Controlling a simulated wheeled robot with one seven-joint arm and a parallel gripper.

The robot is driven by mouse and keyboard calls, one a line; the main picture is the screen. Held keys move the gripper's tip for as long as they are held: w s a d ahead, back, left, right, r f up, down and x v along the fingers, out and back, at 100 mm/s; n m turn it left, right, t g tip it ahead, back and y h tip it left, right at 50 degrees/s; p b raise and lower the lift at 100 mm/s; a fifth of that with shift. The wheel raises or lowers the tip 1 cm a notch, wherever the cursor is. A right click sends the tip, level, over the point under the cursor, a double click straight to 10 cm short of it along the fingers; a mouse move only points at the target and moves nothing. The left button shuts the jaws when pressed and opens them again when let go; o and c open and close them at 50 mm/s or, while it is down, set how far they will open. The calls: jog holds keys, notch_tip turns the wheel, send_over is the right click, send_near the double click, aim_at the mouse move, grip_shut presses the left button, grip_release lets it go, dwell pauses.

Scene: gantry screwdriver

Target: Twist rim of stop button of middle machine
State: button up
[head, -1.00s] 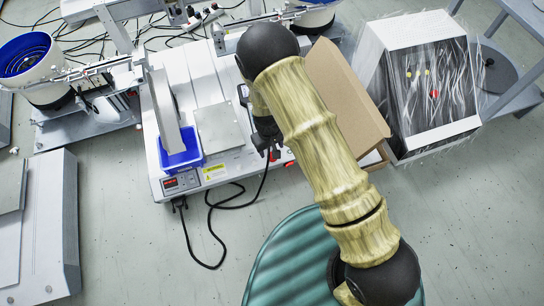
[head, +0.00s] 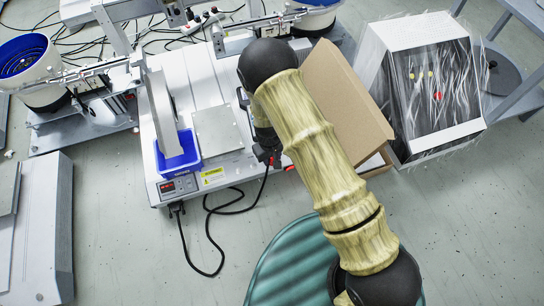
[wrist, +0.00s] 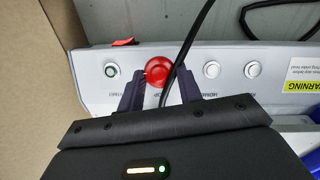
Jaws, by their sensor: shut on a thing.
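The middle machine (head: 218,176) is a white desktop unit with a control panel on its front edge. In the wrist view, its red round stop button (wrist: 158,71) stands on the grey panel (wrist: 236,60). My gripper (wrist: 159,88) has one dark finger on each side of the button, and it is shut on the button's rim. A black cable passes over the panel close to the button's right side. In the head view, my gripper (head: 266,155) is at the right part of the machine's front, and it and my arm hide the button.
A red switch (wrist: 123,41) sits at the panel's edge. An open cardboard box (head: 345,95) stands right of the machine, with a plastic-wrapped unit (head: 435,95) beyond. A blue bin (head: 179,155) sits on the machine's left.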

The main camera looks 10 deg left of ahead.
jog(key=shift+r+m+p, duration=0.1)
jog(key=shift+m+p, duration=0.3)
jog(key=shift+p, duration=0.15)
jog(key=m+p, duration=0.1)
jog(key=m+y+p, duration=0.1)
jog(key=p, duration=0.1)
jog(key=shift+w+d+r+g, duration=0.1)
jog(key=shift+d+g, duration=0.1)
jog(key=shift+g, duration=0.2)
jog(key=m+y+p, duration=0.1)
jog(key=m+p, duration=0.1)
jog(key=shift+d+m+p, duration=0.1)
jog(key=shift+m+p, duration=0.2)
jog(key=shift+m, duration=0.1)
jog(key=shift+f+m+p, duration=0.2)
jog(key=shift+m+p, duration=0.3)
jog(key=shift+m, duration=0.2)
jog(key=o, duration=1)
